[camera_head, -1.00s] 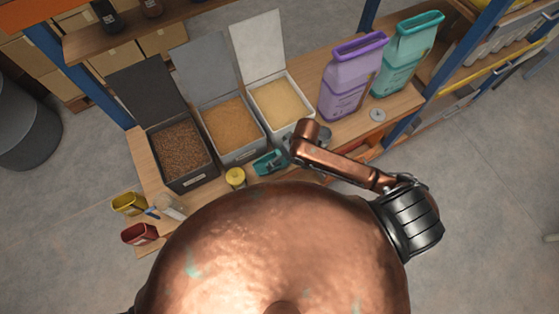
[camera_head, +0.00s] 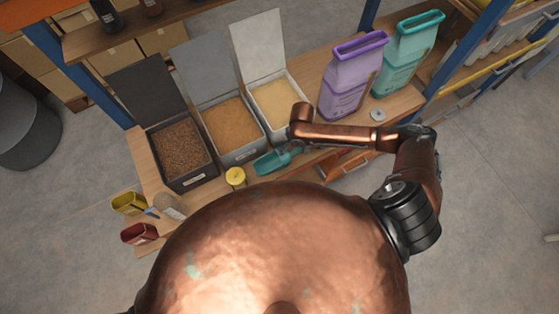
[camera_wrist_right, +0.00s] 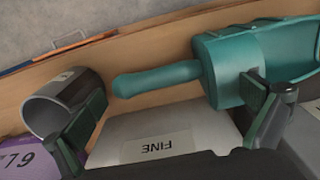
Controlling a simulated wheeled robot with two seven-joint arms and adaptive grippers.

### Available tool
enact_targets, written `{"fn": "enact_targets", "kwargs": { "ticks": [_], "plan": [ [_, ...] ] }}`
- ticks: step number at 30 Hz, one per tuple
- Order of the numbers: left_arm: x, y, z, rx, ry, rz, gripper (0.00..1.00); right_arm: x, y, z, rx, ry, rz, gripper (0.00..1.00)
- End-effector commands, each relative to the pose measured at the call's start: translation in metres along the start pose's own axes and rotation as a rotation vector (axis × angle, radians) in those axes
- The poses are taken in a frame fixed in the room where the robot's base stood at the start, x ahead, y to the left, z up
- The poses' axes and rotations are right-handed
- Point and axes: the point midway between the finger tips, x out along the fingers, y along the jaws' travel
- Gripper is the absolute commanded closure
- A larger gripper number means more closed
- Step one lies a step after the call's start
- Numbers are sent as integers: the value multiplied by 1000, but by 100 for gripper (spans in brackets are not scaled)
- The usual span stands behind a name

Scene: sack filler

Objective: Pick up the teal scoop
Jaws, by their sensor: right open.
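The teal scoop (camera_head: 270,162) lies on the table in front of the bins. In the right wrist view its handle (camera_wrist_right: 155,78) points left and its bowl (camera_wrist_right: 225,72) is at the right, partly cut off by the frame. My right gripper is open and empty, its fingers (camera_wrist_right: 175,95) apart, with the handle showing across the gap beyond the fingertips. I cannot tell how far the fingertips are from the handle. In the head view my wrist (camera_head: 300,114) is above and to the right of the scoop and mostly hides the gripper. My left gripper is not in view.
A grey cup (camera_wrist_right: 62,102) stands beside the handle's end. Three open bins of grain (camera_head: 180,150) stand behind the scoop, one labelled FINE (camera_wrist_right: 160,148). A yellow-lidded jar (camera_head: 235,177) is left of the scoop. Purple (camera_head: 347,85) and teal (camera_head: 405,60) sacks stand right.

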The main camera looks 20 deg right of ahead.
Motion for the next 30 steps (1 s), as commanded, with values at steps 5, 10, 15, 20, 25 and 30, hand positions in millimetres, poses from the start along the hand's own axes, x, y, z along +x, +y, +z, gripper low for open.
{"fn": "enact_targets", "kwargs": {
  "ticks": [5,10,15,20,25,30],
  "plan": [
    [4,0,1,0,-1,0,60,22,0,0,0,-1,0,1],
    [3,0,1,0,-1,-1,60,22,0,0,-1,0,0,1],
    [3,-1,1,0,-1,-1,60,22,0,0,-1,0,0,10],
    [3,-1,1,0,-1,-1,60,22,0,0,0,0,0,21],
    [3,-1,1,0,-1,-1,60,22,0,0,0,0,0,33],
    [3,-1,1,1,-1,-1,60,22,0,0,0,0,0,45]
  ]
}}
